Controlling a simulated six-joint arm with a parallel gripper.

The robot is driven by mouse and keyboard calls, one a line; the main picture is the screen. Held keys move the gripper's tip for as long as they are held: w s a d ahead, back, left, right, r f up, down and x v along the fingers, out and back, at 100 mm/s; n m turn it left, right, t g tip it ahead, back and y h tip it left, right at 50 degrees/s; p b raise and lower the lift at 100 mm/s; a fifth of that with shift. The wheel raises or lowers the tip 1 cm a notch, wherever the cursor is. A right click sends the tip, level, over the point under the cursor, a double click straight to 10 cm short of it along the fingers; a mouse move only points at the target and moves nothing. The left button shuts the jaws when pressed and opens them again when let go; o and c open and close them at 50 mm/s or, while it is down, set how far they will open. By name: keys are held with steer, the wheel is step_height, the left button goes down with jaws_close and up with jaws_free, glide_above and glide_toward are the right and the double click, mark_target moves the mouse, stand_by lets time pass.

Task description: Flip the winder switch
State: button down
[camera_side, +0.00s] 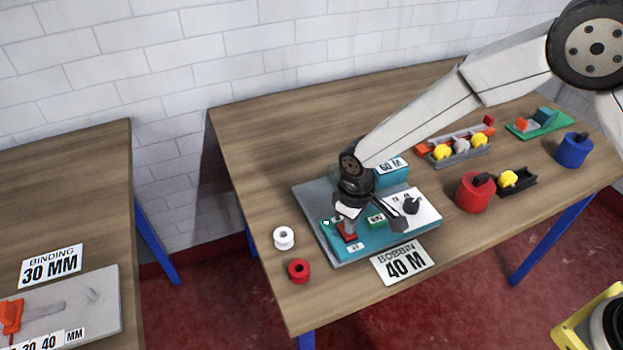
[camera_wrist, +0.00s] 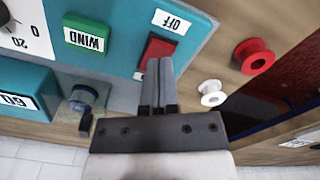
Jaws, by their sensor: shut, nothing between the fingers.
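The winder is a teal panel (camera_side: 377,240) on a grey plate (camera_side: 313,200). Its red switch (camera_side: 347,232) is at the panel's left; in the wrist view the switch (camera_wrist: 155,50) sits between an OFF label (camera_wrist: 171,22) and a green WIND label (camera_wrist: 85,39). My gripper (camera_side: 345,222) is shut and empty, right over the switch. In the wrist view the gripper's fingertips (camera_wrist: 159,62) overlap the switch's near edge and hide part of it. I cannot tell whether they touch it or which way the switch is tipped.
A dial with a black knob (camera_side: 411,206) is right of the switch. A white bobbin (camera_side: 283,239) and a red bobbin (camera_side: 298,271) stand left of the winder. A BOBBIN 40 M card (camera_side: 403,264) lies in front. Red (camera_side: 474,195) and blue (camera_side: 572,151) cylinders stand to the right.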

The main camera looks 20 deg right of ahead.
steer(key=shift+f, duration=0.75)
stand_by(0.8)
steer(key=shift+r, duration=3.5)
steer(key=s+d+r+m+t, duration=0.1)
steer(key=s+d+r+m, duration=0.2)
steer(key=s+d, duration=0.3)
steer(key=s+d+r+m+t, duration=0.1)
steer(key=s+d+r+m, duration=0.2)
steer(key=s+d, duration=0.4)
steer(key=d, duration=0.8)
steer(key=shift+s+d+t, duration=0.25)
steer(key=shift+s+t, duration=0.05)
